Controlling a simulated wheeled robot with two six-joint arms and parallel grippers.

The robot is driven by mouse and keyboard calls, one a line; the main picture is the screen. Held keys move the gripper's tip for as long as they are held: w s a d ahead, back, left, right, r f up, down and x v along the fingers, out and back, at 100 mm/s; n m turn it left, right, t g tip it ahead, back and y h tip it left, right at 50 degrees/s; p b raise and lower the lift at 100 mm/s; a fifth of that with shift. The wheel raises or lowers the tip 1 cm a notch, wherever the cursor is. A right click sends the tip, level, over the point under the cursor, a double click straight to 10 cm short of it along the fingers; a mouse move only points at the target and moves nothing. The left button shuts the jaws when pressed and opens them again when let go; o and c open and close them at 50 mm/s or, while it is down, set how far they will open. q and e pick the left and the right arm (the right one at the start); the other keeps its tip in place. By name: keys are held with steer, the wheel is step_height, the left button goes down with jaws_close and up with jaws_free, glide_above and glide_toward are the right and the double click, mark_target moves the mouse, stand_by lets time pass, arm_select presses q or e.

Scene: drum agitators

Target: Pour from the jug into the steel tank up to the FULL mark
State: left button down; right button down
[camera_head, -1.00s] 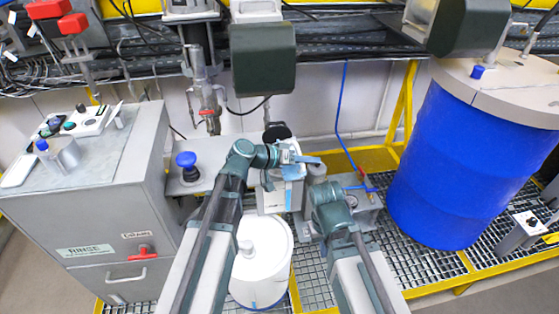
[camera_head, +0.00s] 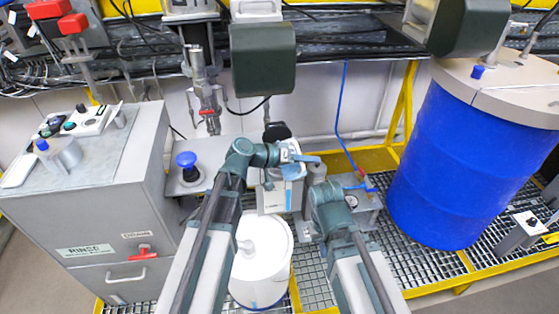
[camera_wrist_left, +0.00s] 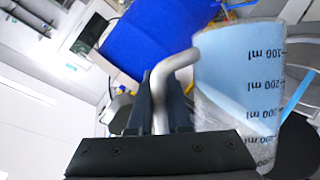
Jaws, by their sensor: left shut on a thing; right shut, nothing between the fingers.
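The jug (camera_head: 291,171) is clear with blue liquid in it, at the middle of the head view, partly hidden by my left wrist. In the left wrist view the jug (camera_wrist_left: 238,85) shows black ml marks and a bent grey handle (camera_wrist_left: 165,85). My left gripper (camera_wrist_left: 158,112) is shut on this handle. A grey steel box with an upright blue strip, seemingly the tank (camera_head: 268,202), stands just below the jug. I cannot make out the FULL mark or any stream. My right gripper (camera_head: 318,184) is shut and empty to the right, its fingers mostly hidden by its wrist.
A white drum (camera_head: 264,262) stands in front between my arms. A grey cabinet (camera_head: 110,215) is at left, a large blue drum (camera_head: 445,165) at right. A blue knob (camera_head: 186,160) and a small grey unit with a gauge (camera_head: 362,207) flank the middle. Pipes run behind.

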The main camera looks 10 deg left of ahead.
arm_select(q)
steer(key=shift+w+a+r+n+g+h, duration=0.3)
steer(key=shift+w+r+n+g+h, duration=0.15)
steer(key=shift+n, duration=0.45)
stand_by(7.1)
